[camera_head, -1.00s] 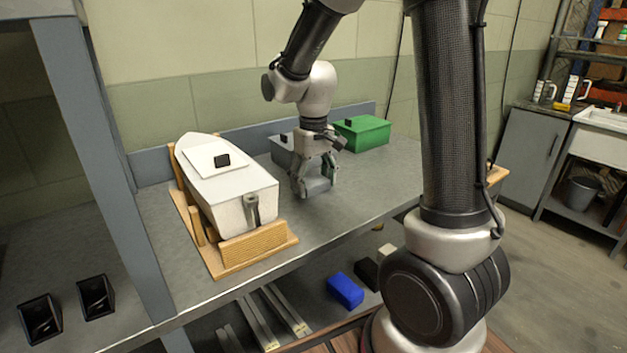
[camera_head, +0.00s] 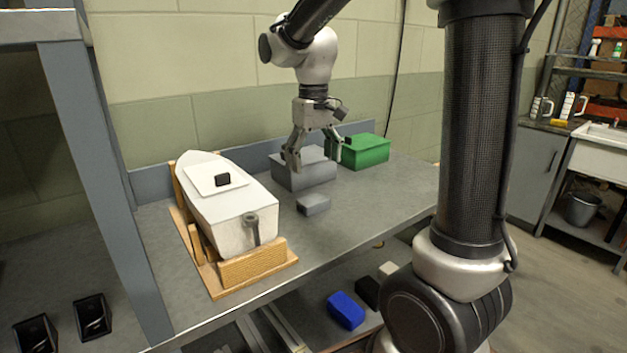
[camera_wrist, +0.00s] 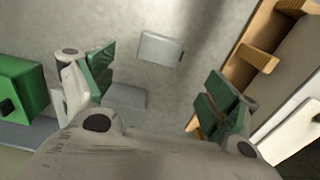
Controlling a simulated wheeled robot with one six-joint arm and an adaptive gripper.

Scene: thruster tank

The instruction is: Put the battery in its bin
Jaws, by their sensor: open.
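A small grey block (camera_head: 313,204), which looks like the battery, lies on the bench right of the boat. In the wrist view the block (camera_wrist: 160,48) lies flat, with a small dark mark at one end. A grey lidded box (camera_head: 290,178) stands behind it and a green lidded box (camera_head: 368,150) stands to the right; which one is the battery's bin is not marked. My gripper (camera_head: 313,158) is open and empty, raised in front of and over the grey box, apart from the block. In the wrist view, its spread fingers (camera_wrist: 157,88) hold nothing.
A white boat hull (camera_head: 225,205) sits on a wooden cradle (camera_head: 255,265) to the left. A blue block (camera_head: 346,311), a black block (camera_head: 367,291) and a white block (camera_head: 387,270) lie on the lower shelf. The bench front right of the block is clear.

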